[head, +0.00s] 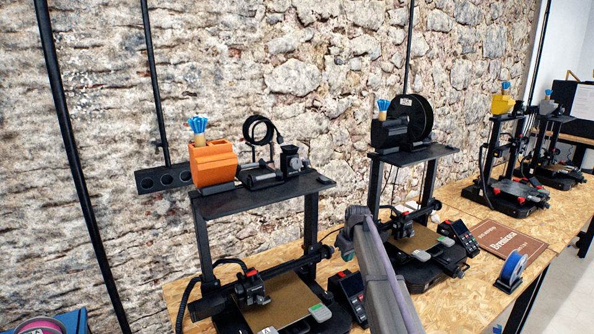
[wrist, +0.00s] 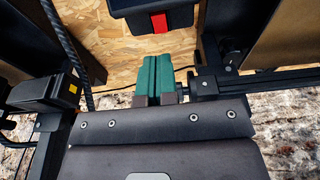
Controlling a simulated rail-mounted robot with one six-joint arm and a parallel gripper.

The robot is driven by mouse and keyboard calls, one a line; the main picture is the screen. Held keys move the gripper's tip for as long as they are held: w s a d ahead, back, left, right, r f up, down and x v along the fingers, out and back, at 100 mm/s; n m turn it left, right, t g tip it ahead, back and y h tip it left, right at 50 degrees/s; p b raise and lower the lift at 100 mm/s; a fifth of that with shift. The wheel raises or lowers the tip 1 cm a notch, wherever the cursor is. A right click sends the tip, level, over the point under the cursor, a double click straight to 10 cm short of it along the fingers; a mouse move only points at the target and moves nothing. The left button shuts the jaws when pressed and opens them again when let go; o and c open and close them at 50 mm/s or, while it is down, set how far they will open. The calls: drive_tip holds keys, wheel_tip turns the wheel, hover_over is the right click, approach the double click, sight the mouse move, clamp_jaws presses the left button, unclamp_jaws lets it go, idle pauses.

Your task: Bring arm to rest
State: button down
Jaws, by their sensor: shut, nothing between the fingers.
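My gripper (head: 346,243) is in the middle of the head view, between the two nearest printers and over the wooden bench. My arm rises to it from the bottom edge. In the wrist view its two green fingers (wrist: 154,74) lie side by side, shut, with nothing between them. Chipboard shows beyond the fingertips. A dark box with a red tab (wrist: 159,22) is just ahead of the fingertips, apart from them as far as I can see.
The near left printer (head: 262,200) carries an orange holder (head: 212,163) on top. The near right printer (head: 418,153) carries a black spool (head: 415,117). Printer screens (head: 350,290) stand close to my arm. More printers (head: 510,170) stand farther right along the stone wall.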

sight(343, 275)
drive_tip(key=b+x, duration=0.2)
drive_tip(key=x, duration=0.1)
drive_tip(key=b+x, duration=0.2)
drive_tip(key=shift+s+d, duration=0.25)
drive_tip(key=shift+s, duration=0.25)
drive_tip(key=shift+f, duration=0.25)
idle(1.2)
drive_tip(key=shift+r, duration=0.1)
drive_tip(key=w+p+v, duration=0.1)
drive_tip(key=p+v, duration=0.5)
drive_tip(key=p, duration=0.1)
drive_tip(key=shift+a+r, duration=0.3)
drive_tip(key=shift+r, duration=0.2)
drive_tip(key=s+m+g+h, duration=0.1)
drive_tip(key=s+m, duration=0.5)
drive_tip(key=s, duration=3.5)
drive_tip(key=shift+s+g, duration=0.25)
drive_tip(key=shift+g, duration=0.25)
